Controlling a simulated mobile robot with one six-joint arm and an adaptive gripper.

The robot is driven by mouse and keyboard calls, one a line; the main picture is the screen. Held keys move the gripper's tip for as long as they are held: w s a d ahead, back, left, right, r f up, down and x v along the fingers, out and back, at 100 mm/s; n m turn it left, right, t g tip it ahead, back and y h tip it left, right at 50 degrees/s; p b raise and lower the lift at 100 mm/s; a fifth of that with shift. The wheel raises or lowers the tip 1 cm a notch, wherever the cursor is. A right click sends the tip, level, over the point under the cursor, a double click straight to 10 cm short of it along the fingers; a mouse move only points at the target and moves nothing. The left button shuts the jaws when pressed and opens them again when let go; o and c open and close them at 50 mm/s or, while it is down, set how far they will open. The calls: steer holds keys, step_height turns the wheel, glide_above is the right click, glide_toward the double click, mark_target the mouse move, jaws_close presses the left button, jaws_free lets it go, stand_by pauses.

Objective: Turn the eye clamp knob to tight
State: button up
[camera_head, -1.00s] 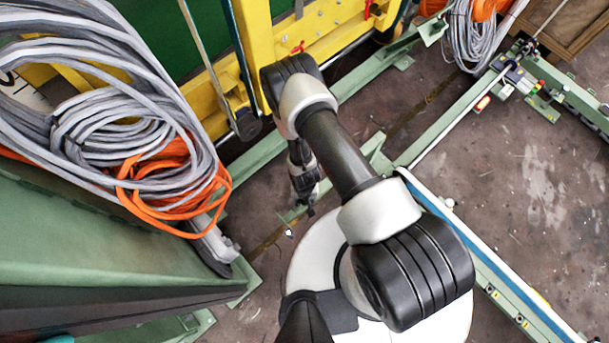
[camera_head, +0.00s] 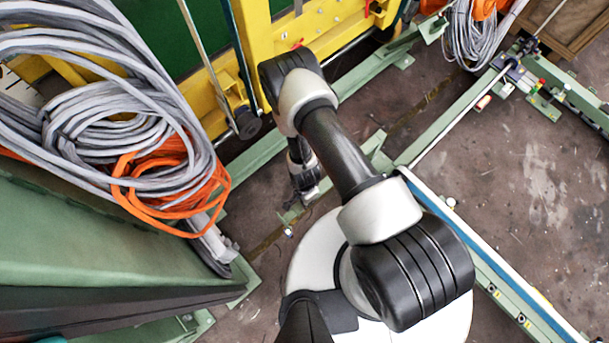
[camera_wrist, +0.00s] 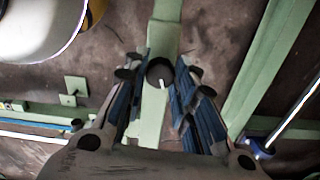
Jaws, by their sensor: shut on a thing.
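In the wrist view, the eye clamp knob (camera_wrist: 154,69) is a dark round disc with a short white pointer mark. It sits over a green beam (camera_wrist: 150,125), between the two fingers of my gripper (camera_wrist: 160,78). The fingers are dark with blue sides, one on each side of the knob, and are shut on it. The mark points down and slightly right in the picture. I cannot read a tight or loose label. In the head view, my gripper (camera_head: 307,190) is small, low beside the green floor frame, and the knob cannot be made out.
A green machine body (camera_head: 90,240) and grey and orange cable coils (camera_head: 150,130) stand at the left. A yellow frame (camera_head: 290,45) is behind my arm. Green rails (camera_head: 450,120) cross the floor at the right. Bare floor (camera_head: 530,190) lies beyond them.

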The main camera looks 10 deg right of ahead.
steer(key=m, duration=0.4)
stand_by(0.7)
steer(key=o, duration=1.1)
steer(key=shift+r, duration=0.1)
step_height(320, 180, up, 12)
steer(key=shift+f, duration=0.1)
stand_by(0.3)
